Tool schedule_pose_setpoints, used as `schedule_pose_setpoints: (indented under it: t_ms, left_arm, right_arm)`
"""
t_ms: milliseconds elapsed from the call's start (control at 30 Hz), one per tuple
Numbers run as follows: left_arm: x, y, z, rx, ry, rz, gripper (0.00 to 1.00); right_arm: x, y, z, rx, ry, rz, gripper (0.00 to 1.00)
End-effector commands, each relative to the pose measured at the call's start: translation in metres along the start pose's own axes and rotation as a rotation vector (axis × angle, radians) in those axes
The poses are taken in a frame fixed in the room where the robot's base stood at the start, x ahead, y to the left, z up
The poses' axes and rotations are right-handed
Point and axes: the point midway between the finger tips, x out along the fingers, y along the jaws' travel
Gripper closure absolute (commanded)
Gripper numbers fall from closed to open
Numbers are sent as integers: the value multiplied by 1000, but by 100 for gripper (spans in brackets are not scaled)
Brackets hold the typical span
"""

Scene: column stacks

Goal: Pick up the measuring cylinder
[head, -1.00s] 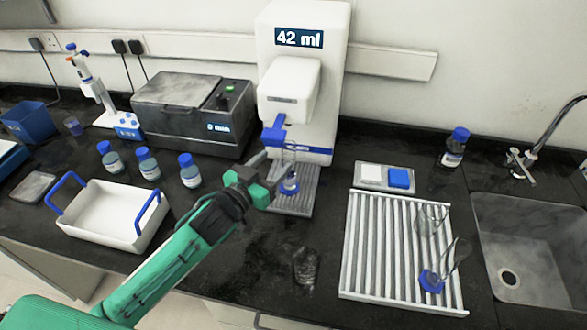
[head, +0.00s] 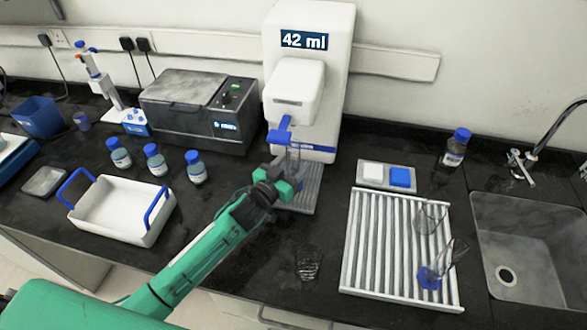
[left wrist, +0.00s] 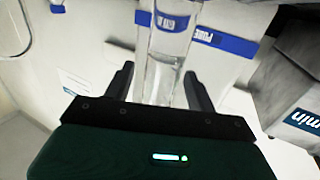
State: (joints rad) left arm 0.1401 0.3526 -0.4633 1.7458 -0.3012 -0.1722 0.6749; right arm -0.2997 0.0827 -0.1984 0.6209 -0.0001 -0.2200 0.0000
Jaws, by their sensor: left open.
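The clear measuring cylinder (head: 294,158) stands upright under the nozzle of the white dispenser (head: 305,100), whose display reads 42 ml. It also shows in the left wrist view (left wrist: 165,62), with clear liquid inside. My left gripper (head: 288,180) is at the cylinder. In the left wrist view the open fingers of that gripper (left wrist: 158,88) stand on either side of the glass, with gaps visible. The cylinder's base is hidden behind the gripper. My right gripper is not in view.
A white tray with blue handles (head: 108,222) and several blue-capped bottles (head: 157,161) stand left. A clear glass (head: 308,264) stands in front. A ribbed drying rack (head: 375,250) on the right holds glassware, including a tilted blue-based piece (head: 428,280). The sink (head: 530,240) is beyond.

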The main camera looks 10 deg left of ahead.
Motion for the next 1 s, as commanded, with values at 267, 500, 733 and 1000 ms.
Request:
schedule_pose_setpoints:
  t_ms: [267, 500, 733, 1000]
  left_arm:
    - [4, 0, 1, 1, -1, 0, 43]
    - [4, 0, 1, 0, -1, 0, 87]
    - [4, 0, 0, 0, 0, 0, 99]
    - [4, 0, -4, 0, 1, 0, 99]
  right_arm:
    - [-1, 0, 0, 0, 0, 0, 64]
    - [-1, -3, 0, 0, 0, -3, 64]
    - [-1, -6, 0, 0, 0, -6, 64]
    - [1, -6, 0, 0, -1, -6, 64]
